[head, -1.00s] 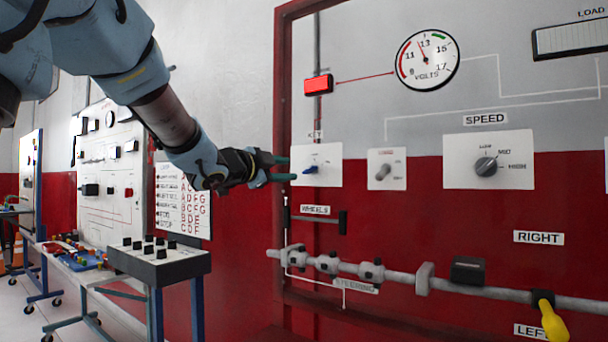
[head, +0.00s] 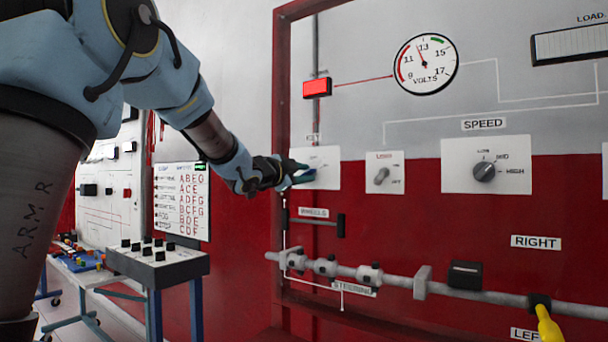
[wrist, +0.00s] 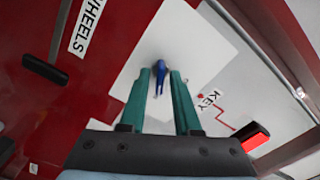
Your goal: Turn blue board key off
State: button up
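The blue board key (wrist: 160,75) sits on the white plate (wrist: 190,45) labelled KEY, shown in the wrist view. My gripper (wrist: 161,84) has its two teal fingers on either side of the key, with a narrow gap visible on each side. The fingers look open around the key, not clamped on it. In the head view my gripper (head: 302,174) is at the key plate (head: 325,157) and mostly hides the key. The red indicator (head: 317,87) above the plate looks bright red.
A grey switch (head: 381,176) and the SPEED knob (head: 485,171) are to the right. The voltmeter (head: 426,64) is above. A WHEELS bar (head: 315,220) and a grey pipe (head: 400,277) run below.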

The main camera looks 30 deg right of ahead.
grip_shut()
jog(key=shift+n+p, duration=0.3)
dwell(0.3)
jog(key=n+p, duration=0.5)
jog(key=n, duration=0.3)
jog(key=shift+p, duration=0.3)
jog(key=shift+n+p, duration=0.95)
jog(key=shift+n, duration=0.75)
jog(key=shift+f, duration=0.1)
jog(key=shift+o, duration=1.1)
grip_release()
